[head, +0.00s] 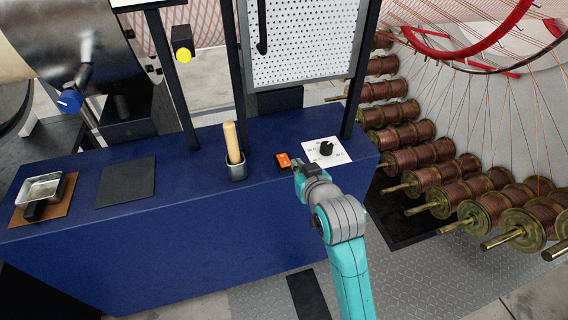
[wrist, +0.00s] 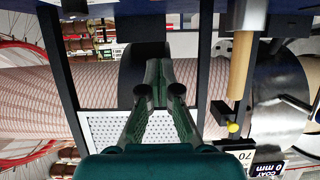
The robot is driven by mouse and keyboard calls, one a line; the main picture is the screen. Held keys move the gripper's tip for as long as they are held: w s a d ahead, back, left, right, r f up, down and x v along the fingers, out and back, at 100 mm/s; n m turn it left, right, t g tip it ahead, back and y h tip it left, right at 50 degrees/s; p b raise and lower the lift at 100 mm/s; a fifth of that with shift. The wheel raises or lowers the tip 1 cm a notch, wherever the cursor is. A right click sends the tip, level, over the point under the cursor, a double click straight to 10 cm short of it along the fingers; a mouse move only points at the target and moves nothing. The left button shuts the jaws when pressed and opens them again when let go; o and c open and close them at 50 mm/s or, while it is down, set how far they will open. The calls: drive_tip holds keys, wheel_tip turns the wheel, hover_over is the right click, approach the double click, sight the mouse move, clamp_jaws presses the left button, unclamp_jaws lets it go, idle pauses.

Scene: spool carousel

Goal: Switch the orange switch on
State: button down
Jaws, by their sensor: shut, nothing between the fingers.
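The orange switch (head: 283,160) sits on the blue bench top, between the wooden-handled tool and the white dial plate. I cannot tell from here which way its rocker is set. My gripper (head: 298,164) is just to the right of the switch in the head view, close to it; I cannot tell whether it touches. In the wrist view my gripper (wrist: 160,92) has its fingertips close together with nothing seen between them. I cannot make out the switch in the wrist view.
A white plate with a black dial (head: 326,148) lies just behind my gripper. A wooden-handled tool (head: 232,143) stands in a holder to the left. Dark posts and a perforated panel (head: 305,40) rise behind. Copper spools (head: 420,155) are at the right. The blue bench (head: 180,160) has clear room left of the holder.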

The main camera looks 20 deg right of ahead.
hover_over(284, 161)
drive_tip(key=s, duration=0.2)
drive_tip(key=f, duration=0.3)
drive_tip(key=shift+s+d+f, duration=0.1)
drive_tip(key=shift+s+f, duration=0.1)
drive_tip(key=shift+f, duration=0.2)
drive_tip(key=shift+s+f, duration=0.2)
drive_tip(key=shift+f, duration=0.45)
drive_tip(key=shift+s+f, duration=0.15)
drive_tip(key=shift+f, duration=0.45)
drive_tip(key=shift+s+f, duration=0.1)
drive_tip(key=shift+f, duration=0.6)
drive_tip(key=shift+s+f, duration=0.1)
drive_tip(key=shift+f, duration=0.4)
drive_tip(key=shift+r, duration=0.2)
drive_tip(key=shift+r, duration=0.65)
